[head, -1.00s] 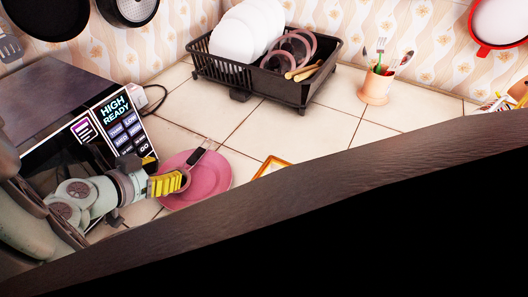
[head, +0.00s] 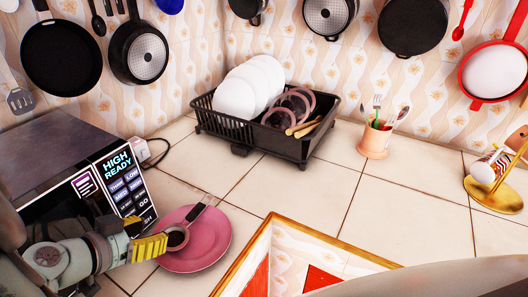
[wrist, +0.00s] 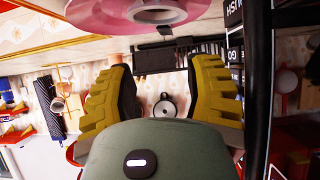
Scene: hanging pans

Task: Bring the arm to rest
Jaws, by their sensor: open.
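My gripper (head: 160,246) is at the lower left of the head view. Its yellow fingers are open beside the left edge of a pink plate (head: 205,258) on the tiled counter. A dark round utensil with a handle (head: 188,222) lies on the plate, close to the fingertips; I cannot tell whether they touch it. In the wrist view, the two fingers of my gripper (wrist: 160,75) stand wide apart with nothing held between them. The pink plate (wrist: 95,12) shows at the top of that view, which appears upside down.
A microwave (head: 85,170) stands left, just behind my arm. A black dish rack (head: 290,148) with white plates is at the back, a utensil cup (head: 374,142) right of it. Pans (head: 62,60) hang on the wall. A gold-framed panel (head: 258,235) lies at the front. Counter tiles between are clear.

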